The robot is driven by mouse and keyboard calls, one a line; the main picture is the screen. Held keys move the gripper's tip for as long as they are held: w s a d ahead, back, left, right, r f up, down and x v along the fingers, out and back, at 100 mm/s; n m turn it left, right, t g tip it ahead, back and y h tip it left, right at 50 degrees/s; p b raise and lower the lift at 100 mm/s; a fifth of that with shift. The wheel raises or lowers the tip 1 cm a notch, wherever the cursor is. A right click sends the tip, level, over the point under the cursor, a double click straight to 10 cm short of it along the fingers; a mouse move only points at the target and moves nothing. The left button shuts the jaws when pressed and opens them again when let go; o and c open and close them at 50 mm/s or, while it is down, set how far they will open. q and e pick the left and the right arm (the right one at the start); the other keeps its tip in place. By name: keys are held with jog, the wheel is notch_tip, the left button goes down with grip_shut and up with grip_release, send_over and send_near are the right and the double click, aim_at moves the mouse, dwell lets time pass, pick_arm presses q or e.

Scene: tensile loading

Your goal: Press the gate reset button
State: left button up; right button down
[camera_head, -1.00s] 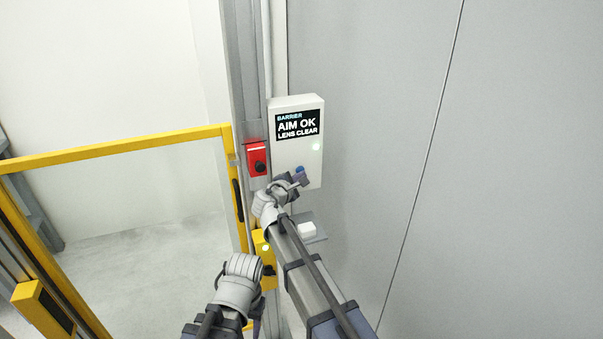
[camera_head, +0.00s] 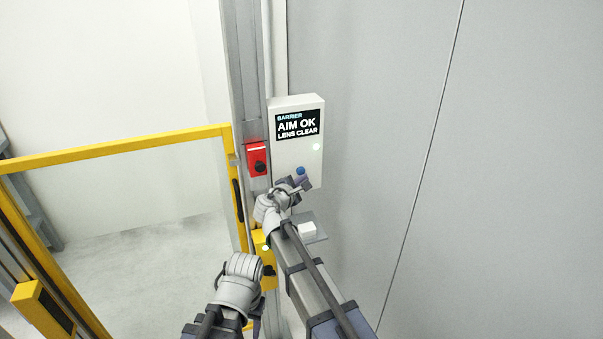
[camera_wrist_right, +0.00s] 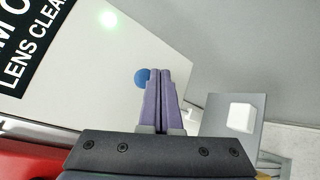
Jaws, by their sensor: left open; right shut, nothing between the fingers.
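A blue round button (camera_head: 300,171) sits low on the face of the white barrier box (camera_head: 312,165). My right gripper (camera_head: 306,183) is shut and empty, just below the button in the head view. In the right wrist view the right fingertips (camera_wrist_right: 158,72) lie together and partly overlap the blue button (camera_wrist_right: 142,77), which shows at their left. I cannot tell whether they touch it. My left gripper (camera_head: 243,272) is lower and to the left, away from the box; it is open, though its fingers are hard to make out.
A red switch unit (camera_head: 257,159) is on the post left of the box. A yellow gate frame (camera_head: 120,148) stands at the left. A small shelf (camera_head: 318,229) with a white block (camera_head: 307,229) is below the box. The grey wall at the right is bare.

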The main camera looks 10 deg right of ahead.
jog(key=s, duration=0.2)
jog(key=s+d, duration=0.1)
jog(key=s, duration=0.2)
dwell(0.7)
jog(key=s+d+f+m+g+y, duration=0.25)
jog(key=s+f+m+g, duration=0.25)
jog(key=s+f+m, duration=0.25)
jog(key=s+d+f+m+g+y, duration=0.1)
jog(key=s+d+f+m+g, duration=0.3)
jog(key=s+f+m, duration=0.4)
jog(key=s+a+f+n+g+y, duration=0.1)
jog(key=s+a+g+y, duration=0.2)
jog(key=s+a, duration=1.2)
jog(key=shift+s+f+g+y, duration=0.25)
jog(key=shift+g+y, duration=0.1)
jog(key=shift+g, duration=0.25)
jog(key=shift+a+n, duration=0.1)
jog(key=shift+n, duration=0.15)
